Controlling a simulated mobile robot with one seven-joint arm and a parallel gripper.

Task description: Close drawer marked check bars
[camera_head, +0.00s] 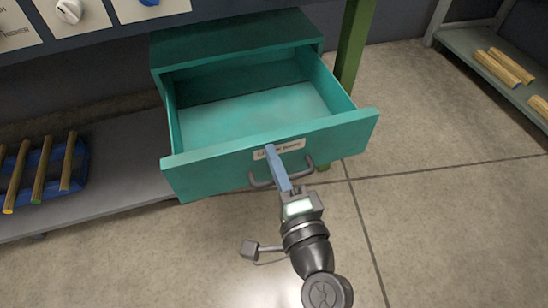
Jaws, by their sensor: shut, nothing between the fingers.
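A teal drawer (200,168) stands pulled out of its teal cabinet (235,40) under the bench, and its inside looks empty. A grey bar handle (308,167) sits below the label. My gripper (269,150) is shut, with its blue fingers in front of the label and the handle's middle. I cannot tell whether the fingertips touch the drawer front.
A blue tray (82,172) with several wooden rods is on the grey lower shelf (125,175) at left. A green bench leg (353,40) stands right of the cabinet. More wooden rods (497,66) lie on a shelf at upper right. The floor in front is clear.

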